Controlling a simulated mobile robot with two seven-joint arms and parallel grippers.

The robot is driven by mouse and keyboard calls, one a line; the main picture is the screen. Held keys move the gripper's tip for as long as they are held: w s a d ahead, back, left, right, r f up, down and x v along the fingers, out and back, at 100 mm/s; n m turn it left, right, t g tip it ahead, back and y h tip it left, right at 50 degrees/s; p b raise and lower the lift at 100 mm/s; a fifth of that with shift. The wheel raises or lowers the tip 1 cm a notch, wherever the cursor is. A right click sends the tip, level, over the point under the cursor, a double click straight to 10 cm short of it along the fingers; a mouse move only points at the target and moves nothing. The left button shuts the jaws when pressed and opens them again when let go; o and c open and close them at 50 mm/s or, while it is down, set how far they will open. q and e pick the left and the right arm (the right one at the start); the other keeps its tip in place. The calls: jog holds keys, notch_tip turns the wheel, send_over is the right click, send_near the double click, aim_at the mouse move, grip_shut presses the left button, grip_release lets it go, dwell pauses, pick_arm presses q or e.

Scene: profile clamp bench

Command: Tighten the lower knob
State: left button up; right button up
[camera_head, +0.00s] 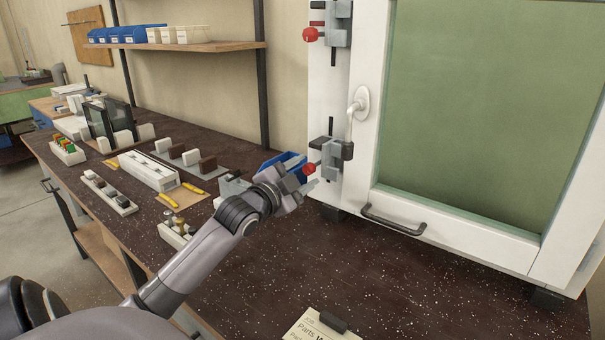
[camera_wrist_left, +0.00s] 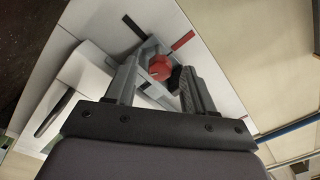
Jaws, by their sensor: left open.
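The lower knob (camera_head: 309,168) is red and sits on a grey clamp (camera_head: 329,160) low on the white frame (camera_head: 325,100). My left gripper (camera_head: 308,186) is at the lower clamp, with its fingertips by the knob. In the left wrist view the red knob (camera_wrist_left: 160,67) shows between the two spread fingers of the left gripper (camera_wrist_left: 158,78). The fingers are open, with a gap visible around the knob; whether one finger touches it I cannot tell. The upper red knob (camera_head: 310,34) sits on a similar clamp (camera_head: 338,25) above. My right gripper is not in view.
A white door handle (camera_head: 357,105) is close to the lower clamp. A dark pull handle (camera_head: 393,220) is on the frame's bottom rail. Trays and parts fill the bench's left side; the bench (camera_head: 400,290) in front is mostly clear.

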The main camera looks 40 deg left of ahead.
pick_arm(q)
jog(key=s, duration=0.6)
jog(key=shift+s+d+b, duration=0.3)
jog(key=shift+s+d, duration=0.05)
jog(key=shift+d, duration=0.1)
jog(key=shift+f, duration=0.1)
